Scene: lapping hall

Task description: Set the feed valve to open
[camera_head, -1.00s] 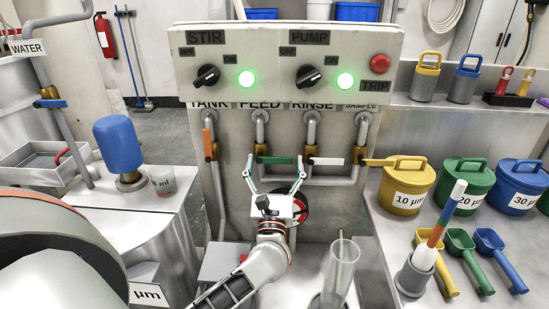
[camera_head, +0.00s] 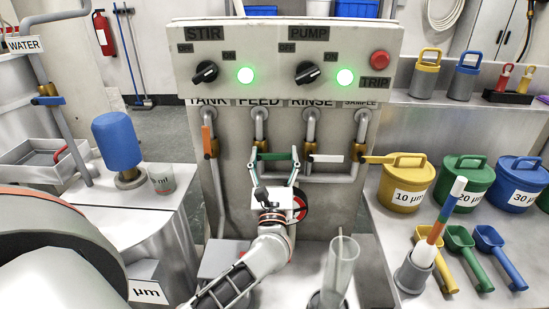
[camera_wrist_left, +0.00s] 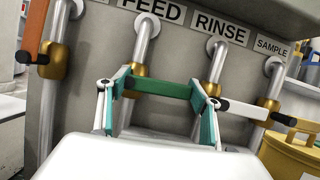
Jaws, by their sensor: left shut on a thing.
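The feed valve's green handle (camera_head: 275,156) lies level, crosswise to its upright pipe under the FEED label (camera_head: 259,103). It also shows in the left wrist view (camera_wrist_left: 163,88), with its brass valve body at its left end. My left gripper (camera_head: 274,160) is shut on this handle, with one finger near each end of it. The fingers also show in the left wrist view (camera_wrist_left: 158,94), reaching up to the handle from below. The gripper's palm and wrist hide part of the panel below. My right gripper is not in view.
The white rinse handle (camera_head: 326,158) and yellow sample handle (camera_head: 378,160) lie level at the right. A clear cylinder (camera_head: 341,270) stands right of my left forearm. STIR and PUMP lamps glow green above.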

